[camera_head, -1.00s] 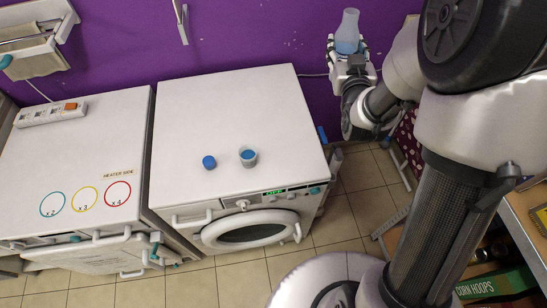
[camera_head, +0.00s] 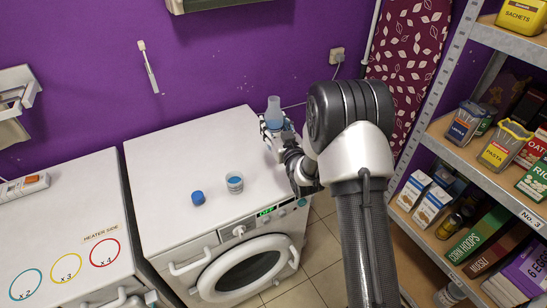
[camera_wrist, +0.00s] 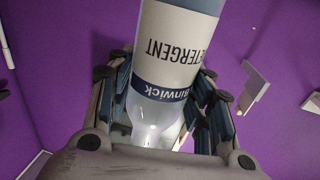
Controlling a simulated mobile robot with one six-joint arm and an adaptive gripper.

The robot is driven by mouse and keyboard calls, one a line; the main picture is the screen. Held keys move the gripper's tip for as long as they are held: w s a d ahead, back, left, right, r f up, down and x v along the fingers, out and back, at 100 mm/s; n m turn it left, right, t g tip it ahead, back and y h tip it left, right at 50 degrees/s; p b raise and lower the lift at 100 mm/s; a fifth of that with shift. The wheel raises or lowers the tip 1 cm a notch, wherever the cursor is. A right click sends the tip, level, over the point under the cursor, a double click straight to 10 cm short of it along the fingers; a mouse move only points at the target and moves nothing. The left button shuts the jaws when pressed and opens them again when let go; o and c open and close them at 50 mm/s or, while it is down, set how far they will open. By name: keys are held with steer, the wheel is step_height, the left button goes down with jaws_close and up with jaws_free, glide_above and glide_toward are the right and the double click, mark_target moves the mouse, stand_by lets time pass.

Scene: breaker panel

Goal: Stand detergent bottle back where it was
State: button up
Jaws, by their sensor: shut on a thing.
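The detergent bottle (camera_head: 273,106) is a translucent blue bottle, upright in my gripper (camera_head: 276,126) at the right back edge of the washing machine top. Whether its base touches the top is hidden. In the wrist view the bottle (camera_wrist: 170,60) shows a white label reading "DETERGENT", between the two fingers of my gripper (camera_wrist: 158,105), which are shut on it. A blue cap (camera_head: 198,198) and a small cup with blue liquid (camera_head: 235,183) stand on the washing machine (camera_head: 180,150), left of my gripper.
A second white machine (camera_head: 55,240) with coloured circles stands to the left. A shelf rack (camera_head: 440,125) with boxes and jars stands at right. The washing machine's back left top is clear. A wall socket (camera_head: 337,55) is behind my arm.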

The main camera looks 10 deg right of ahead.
step_height(320, 180, down, 11)
steer(key=b, duration=0.2)
steer(key=shift+b, duration=0.3)
steer(key=shift+s, duration=0.1)
steer(key=shift+f, duration=0.15)
steer(key=o, duration=0.9)
steer(key=shift+f, duration=0.15)
steer(key=o, duration=0.4)
steer(key=shift+r, duration=0.25)
